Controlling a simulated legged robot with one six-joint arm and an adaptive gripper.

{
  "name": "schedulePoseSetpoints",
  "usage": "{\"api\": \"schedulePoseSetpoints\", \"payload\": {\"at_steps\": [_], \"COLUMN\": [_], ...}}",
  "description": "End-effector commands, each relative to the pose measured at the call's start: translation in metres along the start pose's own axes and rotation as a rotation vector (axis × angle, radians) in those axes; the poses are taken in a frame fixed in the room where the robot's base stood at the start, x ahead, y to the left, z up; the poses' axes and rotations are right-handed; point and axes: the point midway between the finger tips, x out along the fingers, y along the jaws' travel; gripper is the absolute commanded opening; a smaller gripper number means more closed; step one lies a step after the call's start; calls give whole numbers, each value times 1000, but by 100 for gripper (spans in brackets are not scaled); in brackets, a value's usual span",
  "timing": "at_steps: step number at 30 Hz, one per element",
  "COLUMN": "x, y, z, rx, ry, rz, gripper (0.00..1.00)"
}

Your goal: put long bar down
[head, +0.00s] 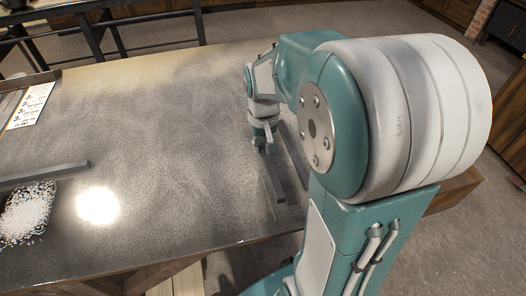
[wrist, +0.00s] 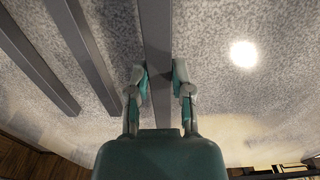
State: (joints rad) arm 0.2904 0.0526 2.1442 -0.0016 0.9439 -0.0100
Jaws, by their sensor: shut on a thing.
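My gripper (head: 264,145) is at the right part of the speckled grey table, partly hidden by my own arm in the head view. In the wrist view my gripper (wrist: 161,75) is shut on a long dark grey bar (wrist: 156,35), with one finger on each side of it. The held bar also shows in the head view (head: 275,182), pointing towards the table's near edge. It is low at the tabletop; I cannot tell whether it touches. Two similar bars, a nearer one (wrist: 93,50) and a farther one (wrist: 35,55), lie to its left in the wrist view, roughly alongside and apart from it.
Another dark bar (head: 45,175) lies at the left of the table (head: 160,130), beside a patch of white bits (head: 27,212). A printed card (head: 31,105) lies at the far left. The middle of the table is clear. A bright glare spot shows on it.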

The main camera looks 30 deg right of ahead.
Motion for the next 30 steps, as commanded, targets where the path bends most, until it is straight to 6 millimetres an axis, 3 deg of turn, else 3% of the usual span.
{"api": "schedulePoseSetpoints", "payload": {"at_steps": [7,19,20,21,30], "x": [30,34,35,35,35], "y": [2,1,1,1,1], "z": [-2,-2,-1,-1,-1], "rx": [0,0,1,1,1], "ry": [0,2,-1,-1,-1], "rz": [0,0,0,0,0], "gripper": [0,0,42,59,63]}}
